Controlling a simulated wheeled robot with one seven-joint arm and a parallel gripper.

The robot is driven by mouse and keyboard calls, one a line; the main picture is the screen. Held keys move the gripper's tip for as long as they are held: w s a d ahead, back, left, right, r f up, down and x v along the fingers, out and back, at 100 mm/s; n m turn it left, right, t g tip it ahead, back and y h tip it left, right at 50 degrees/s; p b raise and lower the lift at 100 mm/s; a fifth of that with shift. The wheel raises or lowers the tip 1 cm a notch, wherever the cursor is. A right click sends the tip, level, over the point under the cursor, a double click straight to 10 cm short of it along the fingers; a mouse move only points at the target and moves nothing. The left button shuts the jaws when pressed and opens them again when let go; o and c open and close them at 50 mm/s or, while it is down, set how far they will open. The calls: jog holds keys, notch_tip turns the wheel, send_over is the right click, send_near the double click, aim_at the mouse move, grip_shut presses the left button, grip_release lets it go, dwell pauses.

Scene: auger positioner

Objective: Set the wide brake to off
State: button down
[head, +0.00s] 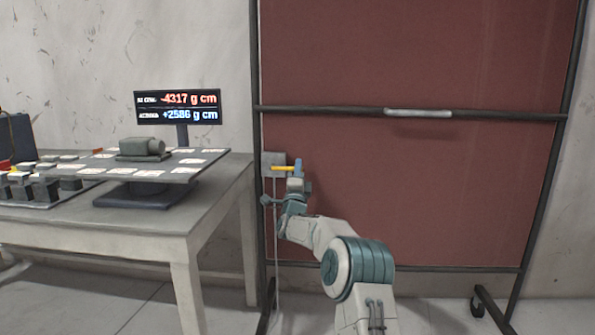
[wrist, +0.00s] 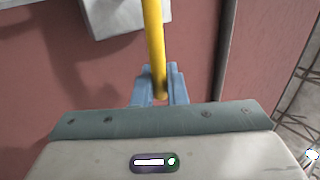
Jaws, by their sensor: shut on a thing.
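A yellow lever (head: 281,168) sticks out from a small grey box (head: 268,157) at the left post of the red panel. It lies about level in the head view and points right. I take it for the brake lever, but no on or off marking is legible. My gripper (head: 297,168) is shut on the lever's outer end. In the wrist view, the yellow lever (wrist: 154,42) runs down from the pale box (wrist: 122,15) between my blue fingers (wrist: 159,88). The fingers hide part of its end.
A grey table (head: 220,180) stands at left with a slightly tilted, labelled board (head: 115,173) bearing a grey block (head: 142,147). A display (head: 178,107) reads -4317 and +2586 g cm. The framed red panel (head: 420,190) stands close behind my arm.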

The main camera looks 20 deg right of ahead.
jog(key=shift+d+f, duration=0.15)
jog(key=shift+d, duration=0.1)
jog(key=c, duration=1.5)
grip_release()
jog(key=shift+d, duration=0.15)
jog(key=shift+c, duration=0.2)
jog(key=shift+a, duration=0.45)
jog(key=p+v, duration=0.2)
jog(key=v, duration=1.1)
jog(key=shift+s, duration=0.35)
jog(key=shift+f, duration=0.15)
jog(key=s+a+r+n+g+y+p, duration=0.3)
jog(key=a+r+n+y+p, duration=0.15)
jog(key=r+n+p, duration=0.3)
jog(key=s+a+r+n+g+y+p, duration=0.4)
jog(key=r+n+y+p, duration=0.15)
jog(key=r+p, duration=0.35)
jog(key=s+r+n+g+p, duration=0.3)
jog(key=s+p, duration=0.4)
jog(key=s, duration=0.6)
jog(key=s+r+n+g+p, duration=0.3)
jog(key=s+p, duration=0.4)
jog(key=s, duration=0.5)
jog(key=s+r+n+g+p, duration=0.3)
jog(key=s+r+g+p, duration=0.2)
jog(key=s, duration=0.8)
jog(key=shift+s+d+r+g+h+p, duration=0.2)
jog(key=shift+s+g+h+p, duration=0.15)
jog(key=shift+g+p, duration=0.8)
